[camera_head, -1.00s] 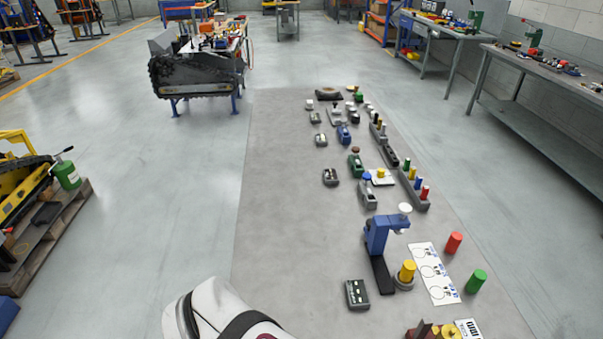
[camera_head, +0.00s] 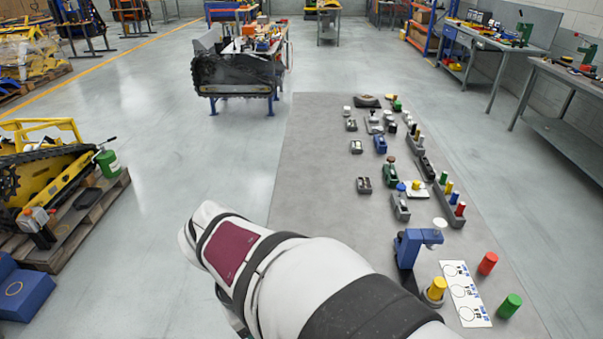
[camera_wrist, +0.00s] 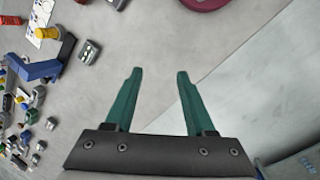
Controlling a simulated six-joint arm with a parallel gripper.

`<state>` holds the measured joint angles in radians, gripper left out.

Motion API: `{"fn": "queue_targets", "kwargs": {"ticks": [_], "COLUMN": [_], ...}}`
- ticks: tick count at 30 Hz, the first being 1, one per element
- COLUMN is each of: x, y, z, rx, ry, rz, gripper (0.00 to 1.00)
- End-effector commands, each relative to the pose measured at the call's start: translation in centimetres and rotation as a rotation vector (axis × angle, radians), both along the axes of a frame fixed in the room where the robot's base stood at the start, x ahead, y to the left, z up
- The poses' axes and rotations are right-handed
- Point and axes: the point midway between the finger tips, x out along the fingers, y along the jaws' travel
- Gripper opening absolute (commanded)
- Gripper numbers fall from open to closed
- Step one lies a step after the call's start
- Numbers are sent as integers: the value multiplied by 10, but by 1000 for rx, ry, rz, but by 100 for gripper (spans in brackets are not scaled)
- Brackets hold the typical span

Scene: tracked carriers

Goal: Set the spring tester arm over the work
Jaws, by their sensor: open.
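The spring tester appears to be the blue stand (camera_head: 408,250) at the right in the head view, with a blue arm pointing right and a white round top. The yellow cylinder (camera_head: 438,288) stands on a grey round base just in front of it. My gripper (camera_wrist: 159,72) is open and empty, over bare floor, well away from the stand. The head view does not show my fingers.
A white printed card (camera_head: 465,294), a red cylinder (camera_head: 487,263) and a green cylinder (camera_head: 509,306) stand right of the tester. Several small devices lie behind it on the grey mat (camera_head: 315,170). A small grey box (camera_wrist: 89,52) is near the tester.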

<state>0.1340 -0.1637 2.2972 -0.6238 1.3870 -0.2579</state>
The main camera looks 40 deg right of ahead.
Motion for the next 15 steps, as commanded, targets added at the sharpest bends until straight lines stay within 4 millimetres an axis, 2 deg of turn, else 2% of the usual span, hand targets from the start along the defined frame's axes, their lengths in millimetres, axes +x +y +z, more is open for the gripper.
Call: {"fn": "queue_targets", "kwargs": {"ticks": [1, 2, 3, 5, 6, 9, 12, 15], "x": [22, 36, 53, 75, 88, 110, 121, 125], "y": [-42, -71, -110, -167, -203, -274, -317, -337], "z": [-6, -10, -18, -32, -45, -79, -107, -122], "rx": [-83, -136, -198, -268, -302, -341, -351, -351], "ry": [100, 168, 267, 426, 533, 776, 945, 1029], "rz": [108, 192, 306, 478, 588, 824, 988, 1069], "gripper": [48, 48, 48, 48, 48, 48, 48, 48]}}
